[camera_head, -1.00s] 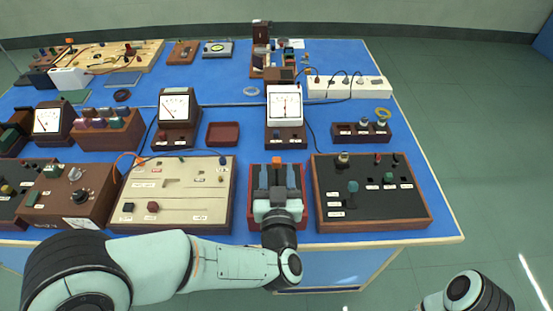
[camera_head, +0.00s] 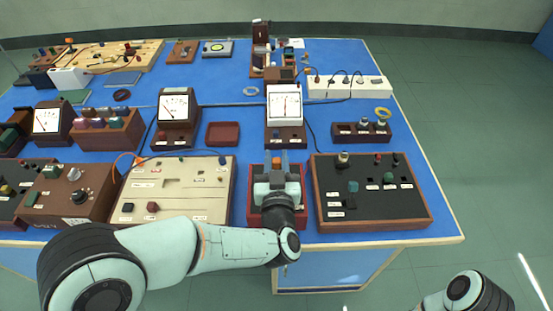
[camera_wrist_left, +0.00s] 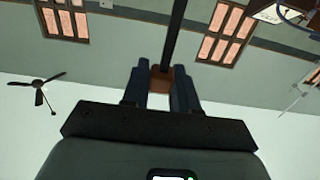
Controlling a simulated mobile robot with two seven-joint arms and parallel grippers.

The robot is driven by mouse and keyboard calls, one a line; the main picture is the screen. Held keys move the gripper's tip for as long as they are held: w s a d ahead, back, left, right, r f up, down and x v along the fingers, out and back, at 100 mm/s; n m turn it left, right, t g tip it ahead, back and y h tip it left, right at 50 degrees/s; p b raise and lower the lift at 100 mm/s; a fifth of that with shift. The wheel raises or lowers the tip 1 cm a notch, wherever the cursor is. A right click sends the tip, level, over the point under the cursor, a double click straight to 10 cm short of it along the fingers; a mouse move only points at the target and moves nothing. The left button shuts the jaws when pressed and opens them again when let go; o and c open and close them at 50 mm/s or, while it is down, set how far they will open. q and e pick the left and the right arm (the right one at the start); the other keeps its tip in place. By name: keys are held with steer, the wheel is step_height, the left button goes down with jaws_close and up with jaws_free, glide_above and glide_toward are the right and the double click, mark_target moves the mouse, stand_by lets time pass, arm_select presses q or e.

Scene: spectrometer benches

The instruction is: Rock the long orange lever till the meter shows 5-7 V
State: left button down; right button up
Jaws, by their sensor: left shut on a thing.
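The lever's brownish-orange end (camera_wrist_left: 161,79) sits between the two dark fingers in the left wrist view, with a dark rod running up from it. My left gripper (camera_head: 276,163) is shut on this orange lever, above a red-walled unit (camera_head: 251,211) at the front of the blue bench. The gripper and wrist hide most of the lever and unit in the head view. The white-faced meter (camera_head: 285,103) stands behind it on a dark base. Its needle is near the middle of the scale; the numbers are too small to read. My right gripper is out of view.
A beige panel (camera_head: 170,190) stands close to the left of the red unit and a dark panel (camera_head: 372,203) close to its right. Another meter (camera_head: 175,108) and a red tray (camera_head: 222,133) are farther back. A cable runs from the meter area toward the white socket strip (camera_head: 348,88).

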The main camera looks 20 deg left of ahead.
arm_select(q)
steer(key=shift+s+d, duration=0.1)
steer(key=shift+s, duration=0.15)
steer(key=c, duration=1)
jaws_free()
steer(key=shift+s, duration=0.1)
steer(key=shift+o, duration=0.2)
steer(key=b+v, duration=0.2)
steer(key=v, duration=1.1)
steer(key=shift+s, duration=0.2)
steer(key=shift+d, duration=0.1)
